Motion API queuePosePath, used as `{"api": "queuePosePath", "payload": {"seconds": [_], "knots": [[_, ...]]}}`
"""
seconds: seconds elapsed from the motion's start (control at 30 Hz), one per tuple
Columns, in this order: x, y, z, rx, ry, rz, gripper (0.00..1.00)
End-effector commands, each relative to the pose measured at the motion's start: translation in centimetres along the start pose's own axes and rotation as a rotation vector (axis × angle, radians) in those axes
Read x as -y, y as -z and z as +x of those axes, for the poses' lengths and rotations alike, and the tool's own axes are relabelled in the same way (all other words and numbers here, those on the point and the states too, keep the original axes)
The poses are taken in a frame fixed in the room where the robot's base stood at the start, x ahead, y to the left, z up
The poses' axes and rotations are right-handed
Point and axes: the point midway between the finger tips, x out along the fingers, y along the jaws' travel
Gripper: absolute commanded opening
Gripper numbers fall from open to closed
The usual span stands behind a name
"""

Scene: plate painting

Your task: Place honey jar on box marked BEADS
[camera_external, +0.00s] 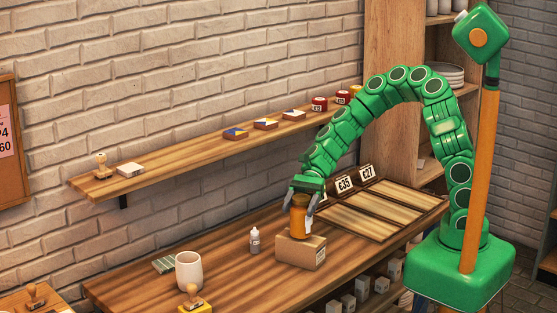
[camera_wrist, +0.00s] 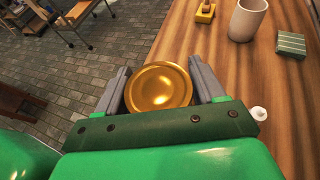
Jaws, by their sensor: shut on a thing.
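The honey jar (camera_external: 299,219) is amber with a pale label and stands upright at the top of a small brown cardboard box (camera_external: 301,253) on the wooden table. The box has a label on its front that is too small to read. My gripper (camera_external: 302,205) points down and is shut on the jar near its top. In the wrist view the jar's round gold lid (camera_wrist: 160,87) sits between my two grey fingers. The jar's base appears to meet the box top, but I cannot tell whether it rests its weight there. The box is hidden in the wrist view.
A small white bottle (camera_external: 255,241) stands left of the box. A cream cup (camera_external: 189,271), a green striped block (camera_external: 164,263) and a stamp on a yellow pad (camera_external: 194,303) are further left. A slotted wooden tray (camera_external: 370,217) with price cards lies right. A wall shelf (camera_external: 200,160) runs behind.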

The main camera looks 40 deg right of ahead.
Motion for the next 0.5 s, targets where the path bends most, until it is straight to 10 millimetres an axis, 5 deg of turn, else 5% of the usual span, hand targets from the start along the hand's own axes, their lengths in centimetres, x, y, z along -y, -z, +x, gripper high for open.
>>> {"api": "queuePosePath", "payload": {"seconds": [0.43, 0.47, 0.5], "knots": [[-0.01, 0.82, 0.35, 0.001, 0.000, 0.000, 0.00], [-0.01, 0.84, 0.35, 0.001, 0.000, -0.001, 0.72], [-0.02, 0.83, 0.35, 0.001, 0.000, -0.001, 0.78]]}}
